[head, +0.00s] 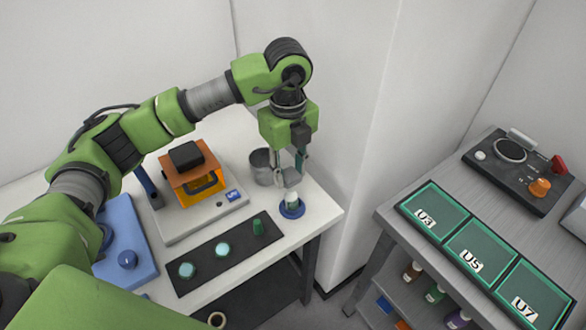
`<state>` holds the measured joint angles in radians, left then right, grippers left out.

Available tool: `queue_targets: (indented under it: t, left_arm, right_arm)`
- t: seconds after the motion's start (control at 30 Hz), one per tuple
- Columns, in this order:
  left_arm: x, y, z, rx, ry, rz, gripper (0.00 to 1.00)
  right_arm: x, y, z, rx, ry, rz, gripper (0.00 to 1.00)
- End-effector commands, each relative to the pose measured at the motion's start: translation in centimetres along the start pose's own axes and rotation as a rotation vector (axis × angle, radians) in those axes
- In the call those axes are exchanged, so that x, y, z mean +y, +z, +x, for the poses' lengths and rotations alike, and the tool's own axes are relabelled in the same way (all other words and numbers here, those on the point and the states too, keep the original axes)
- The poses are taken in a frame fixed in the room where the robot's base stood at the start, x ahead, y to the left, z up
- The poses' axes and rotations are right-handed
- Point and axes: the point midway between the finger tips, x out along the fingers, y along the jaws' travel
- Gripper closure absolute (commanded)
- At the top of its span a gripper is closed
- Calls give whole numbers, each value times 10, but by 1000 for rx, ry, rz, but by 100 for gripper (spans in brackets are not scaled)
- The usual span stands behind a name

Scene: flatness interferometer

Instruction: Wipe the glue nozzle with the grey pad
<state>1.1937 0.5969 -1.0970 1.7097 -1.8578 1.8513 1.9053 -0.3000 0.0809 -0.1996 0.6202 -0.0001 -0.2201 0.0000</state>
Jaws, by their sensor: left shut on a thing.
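My left gripper (290,170) points down over the right end of the white table. It is shut on a small grey pad (292,180). Just under the pad stands a small white bottle (292,200), which appears to be the glue bottle. It is upright in a round blue holder (292,211). The nozzle is hidden by the pad and fingers, and I cannot tell whether the pad touches it. My right gripper is not in view.
A grey metal cup (261,166) stands close left of the gripper. An orange and black device (195,180) sits further left. A black strip (215,262) bears teal discs and a green piece. A grey cart (390,222) with labelled green trays stands right, across a gap.

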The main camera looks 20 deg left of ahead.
Motion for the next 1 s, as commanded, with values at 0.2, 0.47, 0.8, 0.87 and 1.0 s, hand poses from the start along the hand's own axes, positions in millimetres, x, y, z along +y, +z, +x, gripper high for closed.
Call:
queue_targets:
  t: [0.2,0.47,0.8,0.87,1.0]
  left_arm:
    - [-1,-1,2,1,3,0,88]
    - [-10,-4,1,1,3,0,88]
    - [-7,-3,0,0,3,0,88]
    - [-5,-2,0,0,3,0,88]
    - [0,0,0,0,3,0,88]
  right_arm:
    - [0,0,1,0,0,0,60]
    - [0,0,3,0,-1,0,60]
    - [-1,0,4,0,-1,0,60]
    - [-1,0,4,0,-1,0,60]
    - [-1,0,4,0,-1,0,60]
